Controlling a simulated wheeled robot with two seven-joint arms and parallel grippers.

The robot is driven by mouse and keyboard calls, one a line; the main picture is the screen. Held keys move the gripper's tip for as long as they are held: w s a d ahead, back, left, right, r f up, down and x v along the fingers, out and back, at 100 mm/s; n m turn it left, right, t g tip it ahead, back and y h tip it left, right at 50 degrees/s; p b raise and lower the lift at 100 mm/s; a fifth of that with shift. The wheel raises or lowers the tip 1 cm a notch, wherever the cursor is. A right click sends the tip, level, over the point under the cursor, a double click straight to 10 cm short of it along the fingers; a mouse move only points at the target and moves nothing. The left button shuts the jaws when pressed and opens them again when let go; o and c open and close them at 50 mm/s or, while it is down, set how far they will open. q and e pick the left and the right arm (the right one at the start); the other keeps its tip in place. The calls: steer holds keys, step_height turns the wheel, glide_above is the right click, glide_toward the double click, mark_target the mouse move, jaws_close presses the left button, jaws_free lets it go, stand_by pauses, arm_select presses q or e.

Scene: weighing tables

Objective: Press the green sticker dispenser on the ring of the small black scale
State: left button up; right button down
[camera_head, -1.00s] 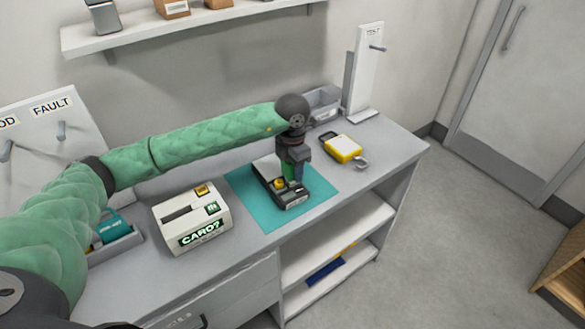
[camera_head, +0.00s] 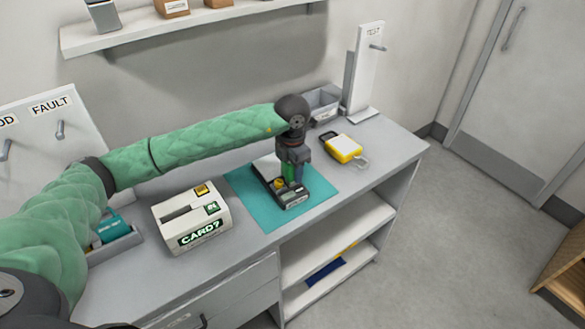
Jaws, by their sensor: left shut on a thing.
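The small black scale (camera_head: 293,200) lies on a teal mat (camera_head: 258,217) on the grey table. A yellow round part (camera_head: 279,184) shows on top of the scale. My left gripper (camera_head: 292,178) points down over the scale, shut on the green sticker dispenser (camera_head: 288,172), which shows only in part between and behind the fingers. The dispenser's lower end is at the scale's top; whether it touches the ring, I cannot tell. My right gripper is not in view.
A white card box (camera_head: 191,228) stands left of the mat. A yellow device (camera_head: 343,149) lies to the right, near a grey bin (camera_head: 322,102) and an upright white stand (camera_head: 367,70). A grey tray (camera_head: 118,245) sits at the left. The table's front right is clear.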

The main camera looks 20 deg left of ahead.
arm_select(q)
steer(key=shift+f+b, duration=0.3)
steer(key=shift+f, duration=0.05)
stand_by(0.3)
steer(key=shift+f+b, duration=0.1)
steer(key=shift+b, duration=0.35)
stand_by(2.1)
steer(key=shift+r+p, duration=0.5)
steer(key=shift+r, duration=3.15)
